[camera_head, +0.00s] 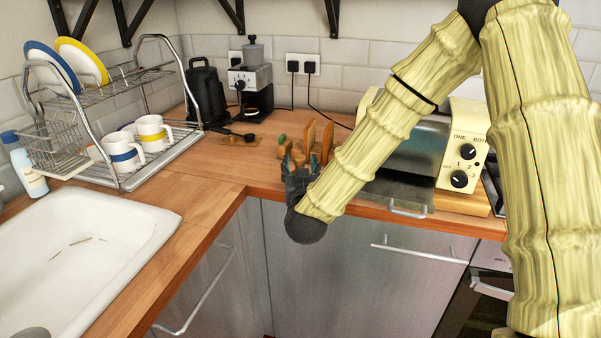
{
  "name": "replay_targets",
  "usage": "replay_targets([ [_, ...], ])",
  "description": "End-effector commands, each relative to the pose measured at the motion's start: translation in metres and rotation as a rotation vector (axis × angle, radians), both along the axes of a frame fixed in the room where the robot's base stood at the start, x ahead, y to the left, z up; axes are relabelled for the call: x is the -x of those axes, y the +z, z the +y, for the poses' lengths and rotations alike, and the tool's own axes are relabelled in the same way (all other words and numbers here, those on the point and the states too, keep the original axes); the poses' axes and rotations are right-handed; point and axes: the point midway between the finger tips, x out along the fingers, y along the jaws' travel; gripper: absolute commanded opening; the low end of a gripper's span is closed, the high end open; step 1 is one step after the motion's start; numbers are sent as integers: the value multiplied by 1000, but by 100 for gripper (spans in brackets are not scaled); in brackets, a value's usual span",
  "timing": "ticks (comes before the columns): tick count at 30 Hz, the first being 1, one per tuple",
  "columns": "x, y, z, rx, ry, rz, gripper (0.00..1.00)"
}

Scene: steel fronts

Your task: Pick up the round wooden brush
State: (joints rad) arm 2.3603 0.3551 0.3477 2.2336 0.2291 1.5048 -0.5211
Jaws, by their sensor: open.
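My gripper (300,170) is at the end of my arm, at the front edge of the wooden counter, with its fingers pointing away toward the wall. It is open. Just beyond the fingers stand upright wooden pieces (327,141), close together on the counter. A small green-topped item (282,139) is to their left. I cannot make out for certain which of these is the round wooden brush; the gripper hides the lower part of the group. I cannot tell whether the fingers touch anything.
A toaster oven (458,150) stands right of the gripper, partly behind my arm. A coffee grinder (250,82) and black kettle (206,95) stand at the back. A dish rack (130,180) with mugs and a white sink (150,222) are left.

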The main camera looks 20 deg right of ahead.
Motion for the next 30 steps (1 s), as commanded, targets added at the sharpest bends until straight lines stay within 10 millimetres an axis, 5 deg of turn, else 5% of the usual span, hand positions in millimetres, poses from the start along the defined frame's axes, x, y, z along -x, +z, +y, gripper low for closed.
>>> replay_targets([
  [11,-10,0,-2,0,1,0,54],
  [20,-10,0,-2,0,1,0,3],
  [30,-10,2,-2,0,1,-1,3],
])
